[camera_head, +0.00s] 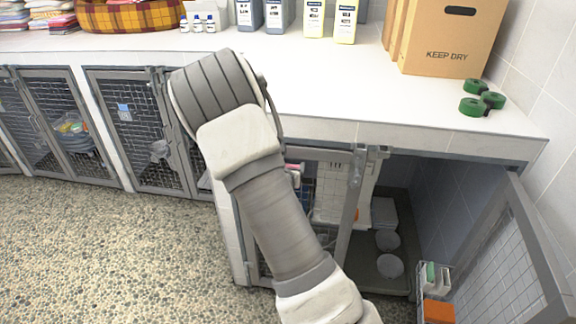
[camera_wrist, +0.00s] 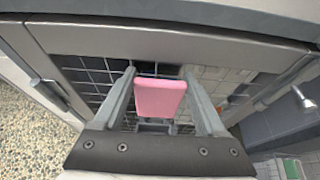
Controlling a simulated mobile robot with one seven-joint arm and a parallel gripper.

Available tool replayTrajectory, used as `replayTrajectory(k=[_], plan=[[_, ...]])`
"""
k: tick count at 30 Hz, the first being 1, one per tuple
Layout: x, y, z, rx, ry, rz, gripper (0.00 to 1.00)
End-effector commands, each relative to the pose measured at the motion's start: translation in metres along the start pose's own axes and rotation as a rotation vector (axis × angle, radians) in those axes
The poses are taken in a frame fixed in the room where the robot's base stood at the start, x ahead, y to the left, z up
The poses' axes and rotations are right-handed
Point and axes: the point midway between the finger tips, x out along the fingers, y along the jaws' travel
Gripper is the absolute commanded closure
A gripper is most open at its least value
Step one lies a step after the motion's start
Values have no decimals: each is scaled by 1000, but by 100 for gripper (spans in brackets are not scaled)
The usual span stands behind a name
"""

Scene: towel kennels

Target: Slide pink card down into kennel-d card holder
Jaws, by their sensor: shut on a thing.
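The pink card (camera_wrist: 160,97) is held upright between the two fingers of my gripper (camera_wrist: 160,85) in the wrist view. It is in front of a kennel door (camera_wrist: 225,46) with a grey frame and dark wire mesh. A small grey part (camera_wrist: 155,126) shows just below the card; I cannot tell whether it is the card holder or whether the card touches it. In the head view, a bit of the pink card (camera_head: 293,168) shows beside my arm, near the kennel door (camera_head: 352,200). My arm hides most of the gripper there.
The white counter (camera_head: 330,95) overhangs the kennels. An open mesh door (camera_head: 500,265) stands at the right, with a caddy of bottles (camera_head: 433,275) by it. A blue card (camera_head: 124,112) is on a kennel door at the left. The pebbled floor (camera_head: 120,250) is clear.

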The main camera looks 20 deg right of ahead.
Motion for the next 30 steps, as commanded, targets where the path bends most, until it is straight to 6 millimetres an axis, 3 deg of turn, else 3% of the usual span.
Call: replayTrajectory(k=[21,30], plan=[[19,0,-46,0,0,-1,80],[23,0,-54,0,-1,-1,80]])
